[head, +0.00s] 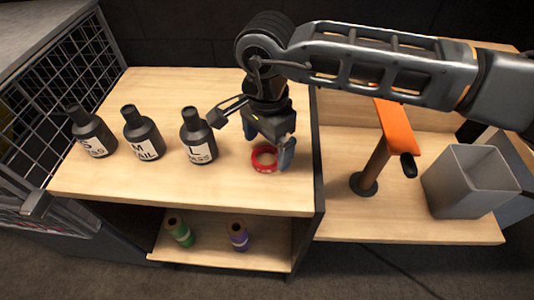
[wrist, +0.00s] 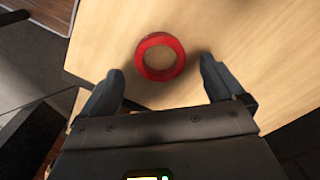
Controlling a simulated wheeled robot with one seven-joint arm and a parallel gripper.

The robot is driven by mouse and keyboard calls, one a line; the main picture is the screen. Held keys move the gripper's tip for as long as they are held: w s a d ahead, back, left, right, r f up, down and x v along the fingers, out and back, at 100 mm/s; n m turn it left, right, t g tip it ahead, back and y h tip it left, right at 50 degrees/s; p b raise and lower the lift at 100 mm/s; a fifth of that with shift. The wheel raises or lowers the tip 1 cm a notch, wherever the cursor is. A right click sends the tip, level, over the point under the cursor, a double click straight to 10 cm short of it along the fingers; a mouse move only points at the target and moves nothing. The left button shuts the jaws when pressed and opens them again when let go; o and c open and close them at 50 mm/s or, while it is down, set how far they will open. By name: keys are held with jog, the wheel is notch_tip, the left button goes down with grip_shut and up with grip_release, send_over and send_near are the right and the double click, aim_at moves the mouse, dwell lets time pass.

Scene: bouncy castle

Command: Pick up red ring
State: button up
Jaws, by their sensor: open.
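The red ring (head: 264,159) lies flat on the wooden tabletop (head: 120,185), near the table's right edge in the head view. In the wrist view the red ring (wrist: 160,57) sits just ahead of the fingertips, roughly centred between them. My gripper (head: 268,150) is above the tabletop, pointing down, with its fingers apart and nothing between them in the wrist view (wrist: 162,72). The gripper body and one finger stand close to the ring in the head view. Whether a finger touches the ring cannot be told, but a gap shows on both sides in the wrist view.
Three dark bottles (head: 143,134) stand left of the ring. A lower shelf (head: 210,255) holds a green roll (head: 180,232) and a purple roll (head: 238,237). To the right are an orange-topped post (head: 398,127) and a grey bin (head: 468,182). A wire mesh (head: 60,75) borders the left.

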jog(key=shift+f, duration=1.3)
jog(key=shift+c, duration=0.3)
jog(key=c, duration=1.1)
